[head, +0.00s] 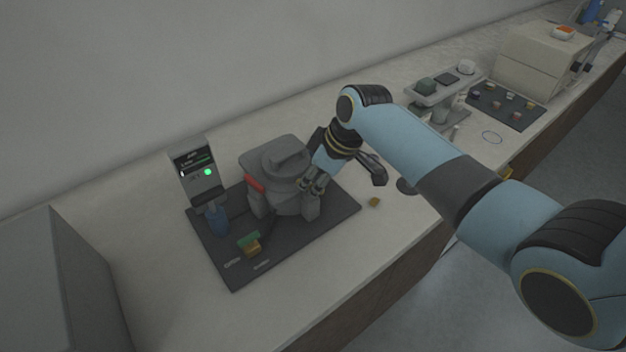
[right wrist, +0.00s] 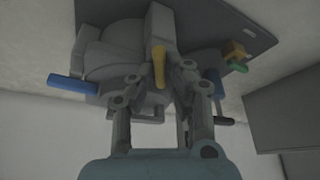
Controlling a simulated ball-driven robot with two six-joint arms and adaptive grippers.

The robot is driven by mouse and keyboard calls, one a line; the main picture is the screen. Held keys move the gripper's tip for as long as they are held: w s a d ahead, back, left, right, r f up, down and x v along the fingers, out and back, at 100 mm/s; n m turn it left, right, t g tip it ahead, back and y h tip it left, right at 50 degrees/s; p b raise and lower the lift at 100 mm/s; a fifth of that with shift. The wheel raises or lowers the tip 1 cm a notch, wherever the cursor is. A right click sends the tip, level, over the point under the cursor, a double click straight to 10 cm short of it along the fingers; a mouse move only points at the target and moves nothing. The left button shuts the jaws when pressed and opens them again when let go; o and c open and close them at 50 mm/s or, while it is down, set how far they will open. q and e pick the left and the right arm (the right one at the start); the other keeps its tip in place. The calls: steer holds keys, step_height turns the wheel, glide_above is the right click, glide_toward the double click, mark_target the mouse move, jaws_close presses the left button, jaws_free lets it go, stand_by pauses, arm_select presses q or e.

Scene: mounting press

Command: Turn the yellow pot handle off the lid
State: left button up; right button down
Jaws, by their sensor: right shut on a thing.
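The grey mounting press (head: 277,160) stands on a dark mat, with a rounded grey top. The yellow pot handle (right wrist: 159,66) shows in the right wrist view, in front of a grey upright part of the press. In the head view it is hidden behind my right gripper (head: 314,187), which is at the press's front right side. In the right wrist view my right gripper (right wrist: 160,78) has its fingers on either side of the yellow handle and is shut on it. I cannot clearly make out the lid's edge. My left gripper is not in view.
A control box (head: 197,172) with a green light stands left of the press. A blue bottle (head: 218,220) and a green piece (head: 248,239) are on the dark mat (head: 300,240). The counter front left is clear.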

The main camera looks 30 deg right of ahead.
steer(key=n+g, duration=0.1)
steer(key=n, duration=0.2)
steer(key=shift+w+d+y, duration=0.1)
steer(key=shift+y, duration=0.2)
steer(key=n+b, duration=0.1)
steer(key=n, duration=0.1)
steer(key=shift+w+n+g+y, duration=0.1)
steer(key=shift+n+g+y, duration=0.2)
steer(key=shift+g+y, duration=0.1)
steer(key=shift+w+d+n+g+b, duration=0.1)
steer(key=shift+n+g+b, duration=0.65)
steer(key=shift+n, duration=0.85)
steer(key=shift+w+n+g+b, duration=0.1)
steer(key=shift+n+g+b, duration=0.35)
steer(key=shift+n+b, duration=0.85)
steer(key=shift+n+p, duration=0.3)
steer(key=shift+n, duration=0.2)
steer(key=c, duration=1.4)
jaws_free()
steer(key=shift+o, duration=0.2)
